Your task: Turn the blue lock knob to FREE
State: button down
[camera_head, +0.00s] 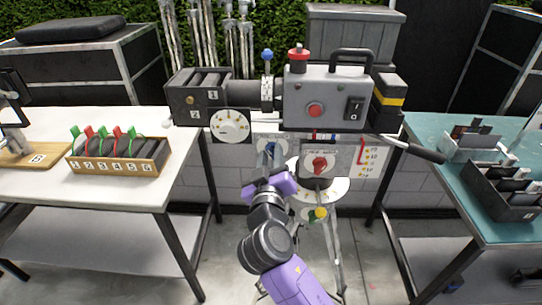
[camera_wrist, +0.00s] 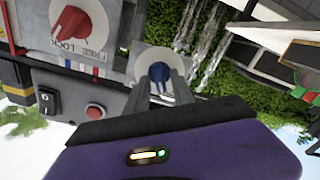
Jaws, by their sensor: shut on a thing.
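The blue lock knob (camera_wrist: 160,72) sits on a pale plate in the wrist view, and my gripper (camera_wrist: 160,88) has its two fingers on either side of it, shut on it. The exact angle of the knob is hard to read, and any label beside it is hidden or too small. In the head view my gripper (camera_head: 270,165) is at the blue knob (camera_head: 269,148) on the left of the camera rig's lower part, partly covering it. A red knob (camera_head: 319,164) on a separate white plate is to its right; it also shows in the wrist view (camera_wrist: 70,22).
The camera body (camera_head: 325,95) with its handle stands above the knobs. A pan bar (camera_head: 425,151) sticks out to the right. A white table (camera_head: 60,185) with a numbered rack (camera_head: 118,163) is at left, and a teal table (camera_head: 470,215) with trays is at right.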

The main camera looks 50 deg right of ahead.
jog(key=shift+f, duration=0.1)
jog(key=c, duration=1.4)
grip_release()
jog(key=shift+c, duration=0.2)
jog(key=shift+a, duration=0.1)
jog(key=b+v, duration=0.1)
jog(key=v, duration=0.6)
jog(key=shift+s+a+b, duration=0.3)
jog(key=shift+b, duration=0.05)
